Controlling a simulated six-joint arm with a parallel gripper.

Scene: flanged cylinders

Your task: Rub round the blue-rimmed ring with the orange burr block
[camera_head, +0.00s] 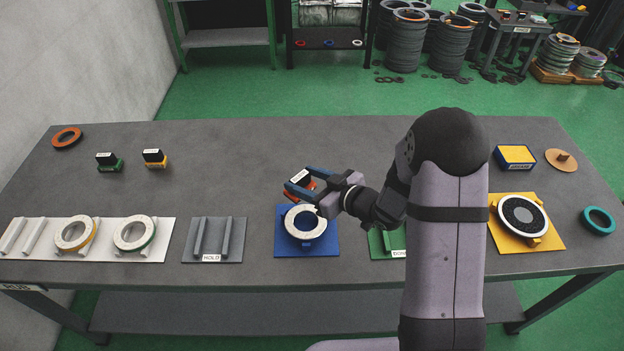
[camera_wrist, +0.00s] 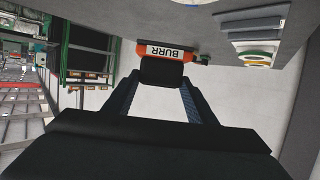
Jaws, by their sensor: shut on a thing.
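My gripper (camera_head: 299,181) is shut on the orange burr block (camera_wrist: 166,53), which has a black grip and a white label reading BURR. The block also shows between the fingers in the camera_head view, partly hidden by them. A pale ring (camera_head: 290,222) lies flat on the blue mat (camera_head: 322,249) in a blue holder, just nearer the camera than my gripper. Its rim colour is hard to tell there. In the picture the block shows just above the ring's far edge; I cannot tell whether they touch.
A white rack (camera_head: 35,225) holds a yellow-rimmed ring (camera_head: 75,247) and a green-rimmed ring (camera_head: 134,246). A grey HOLD stand (camera_head: 232,240) is left of the mat. Green (camera_head: 108,163) and yellow (camera_head: 155,160) blocks stand behind. A yellow mat (camera_head: 545,244) bears a round pad at right.

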